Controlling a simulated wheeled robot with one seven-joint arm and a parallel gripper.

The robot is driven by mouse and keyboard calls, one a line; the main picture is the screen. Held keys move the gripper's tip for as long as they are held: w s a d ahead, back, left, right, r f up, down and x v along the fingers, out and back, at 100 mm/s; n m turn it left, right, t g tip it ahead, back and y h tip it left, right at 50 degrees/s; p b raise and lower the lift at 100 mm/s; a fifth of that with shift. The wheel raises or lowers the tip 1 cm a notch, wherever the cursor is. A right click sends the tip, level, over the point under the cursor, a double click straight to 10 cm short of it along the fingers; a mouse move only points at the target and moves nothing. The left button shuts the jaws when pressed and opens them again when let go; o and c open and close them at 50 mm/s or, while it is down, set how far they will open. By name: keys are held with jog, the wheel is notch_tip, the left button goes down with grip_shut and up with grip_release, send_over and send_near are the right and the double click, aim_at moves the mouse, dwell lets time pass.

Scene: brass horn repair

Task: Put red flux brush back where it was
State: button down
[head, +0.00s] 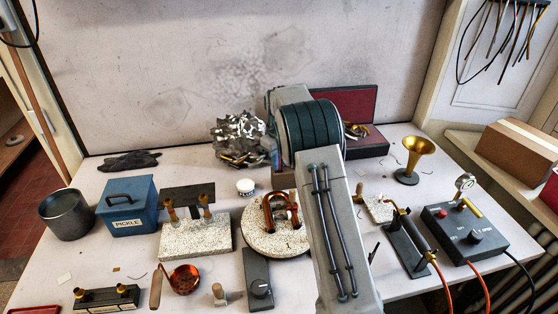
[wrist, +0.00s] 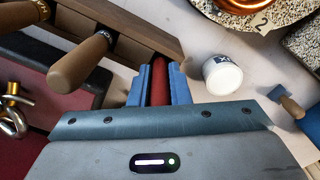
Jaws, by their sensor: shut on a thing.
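In the wrist view, my gripper (wrist: 160,78) has its two blue fingers closed on the red handle of the flux brush (wrist: 160,90). Only a short length of the handle shows, and the brush's other end is hidden. The fingertips are at the edge of a brown wooden rack (wrist: 124,22). I cannot tell whether the brush touches the rack or sits in it. Two wooden-handled tools (wrist: 80,62) stand at the rack, left of my fingers.
A white jar (wrist: 222,75) stands close right of my fingers; the head view shows a white jar (head: 245,187) too. A round speckled turntable (head: 262,240) carries copper tubing. A red-lined case (head: 350,105) and scrap metal pile (head: 238,138) are behind. A brass bell (head: 415,157) stands right.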

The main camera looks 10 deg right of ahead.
jog(key=shift+f, duration=0.25)
jog(key=c, duration=1.4)
grip_release()
jog(key=shift+r, duration=0.1)
jog(key=shift+o, duration=0.2)
